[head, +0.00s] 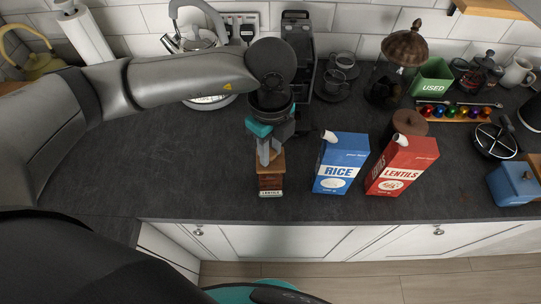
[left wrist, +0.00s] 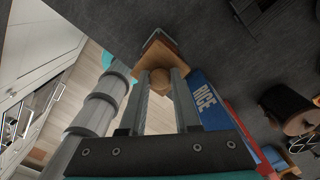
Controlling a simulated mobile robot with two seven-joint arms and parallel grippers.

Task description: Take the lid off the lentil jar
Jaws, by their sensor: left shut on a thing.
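The lentil jar (head: 270,184) stands near the worktop's front edge, with brown contents and a white label at its foot. Its square wooden lid (head: 277,161) is at the jar's top; I cannot tell whether a small gap separates them. My left gripper (head: 267,155) reaches down from above, its fingers shut on the lid's round knob. In the left wrist view, the fingers (left wrist: 160,85) are on either side of the wooden knob (left wrist: 160,78), with the lid (left wrist: 163,57) beyond and part of the jar (left wrist: 159,38) showing behind it. My right gripper is not in view.
A blue rice carton (head: 342,164) and a red lentils carton (head: 402,167) stand right of the jar. A brown-topped container (head: 408,123) is behind them. A kettle (head: 196,38) and coffee machine (head: 297,60) stand behind. The worktop (head: 180,165) left of the jar is clear.

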